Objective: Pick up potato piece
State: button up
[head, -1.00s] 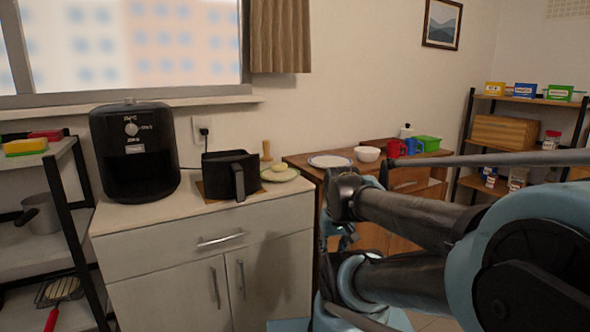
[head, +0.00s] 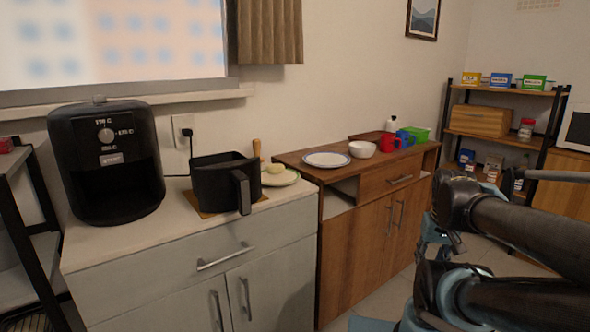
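A pale yellow lump (head: 276,168), which looks like the potato piece, lies on a small light green plate (head: 290,180). The plate is on the white counter, behind and right of a black air fryer basket (head: 214,183), which hides part of it. My arm is folded at the right of the head view. What seems to be my gripper (head: 436,238) hangs below the dark arm link, well away from the plate. It is small and partly covered, so its fingers cannot be made out.
The black air fryer (head: 104,165) stands at the left of the white counter (head: 170,225). A wooden cabinet (head: 355,240) adjoins on the right, bearing a plate (head: 327,160), a bowl (head: 362,149) and mugs (head: 390,142). Floor is open before the cabinet.

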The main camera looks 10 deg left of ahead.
aim_at(275, 168)
jog(key=k, duration=0.9)
jog(key=u, duration=0.6)
jog(key=i, duration=1)
jog(key=z, duration=0.05)
